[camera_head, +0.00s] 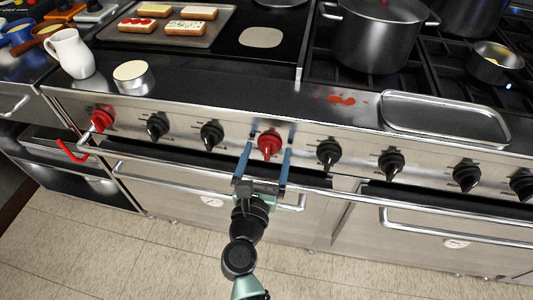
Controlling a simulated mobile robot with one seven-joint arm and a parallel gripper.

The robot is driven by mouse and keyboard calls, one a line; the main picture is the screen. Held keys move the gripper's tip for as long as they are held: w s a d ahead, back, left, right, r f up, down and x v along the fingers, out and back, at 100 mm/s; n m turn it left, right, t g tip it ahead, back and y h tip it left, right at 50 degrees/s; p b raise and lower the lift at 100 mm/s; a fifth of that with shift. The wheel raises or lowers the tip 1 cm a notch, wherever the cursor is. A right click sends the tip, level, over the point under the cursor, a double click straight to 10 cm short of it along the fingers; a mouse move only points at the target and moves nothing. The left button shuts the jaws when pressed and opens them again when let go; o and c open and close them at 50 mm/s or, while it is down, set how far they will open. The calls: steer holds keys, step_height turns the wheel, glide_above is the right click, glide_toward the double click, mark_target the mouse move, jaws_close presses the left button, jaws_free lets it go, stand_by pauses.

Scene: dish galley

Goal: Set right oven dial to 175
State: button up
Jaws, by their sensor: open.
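Two red dials stand in the row on the steel range front, one at the far left (102,117) and the other, the right red dial (269,143), near the middle. My gripper (269,155) is open, with its two blue fingers pointing up at the panel, one on each side of the right red dial. A gap shows between each finger and the dial; I cannot tell whether the fingertips reach its depth. The dial's number marks are too small to read.
Black knobs flank the red dial, the nearest at left (212,134) and right (329,153). Oven door handles (190,176) run below. A steel tray (445,119), a red spill (340,99), a large pot (378,40) and a white pitcher (71,54) sit on top.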

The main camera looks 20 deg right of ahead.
steer(key=shift+w+d, duration=0.1)
steer(key=c, duration=1.4)
steer(key=shift+o, duration=0.2)
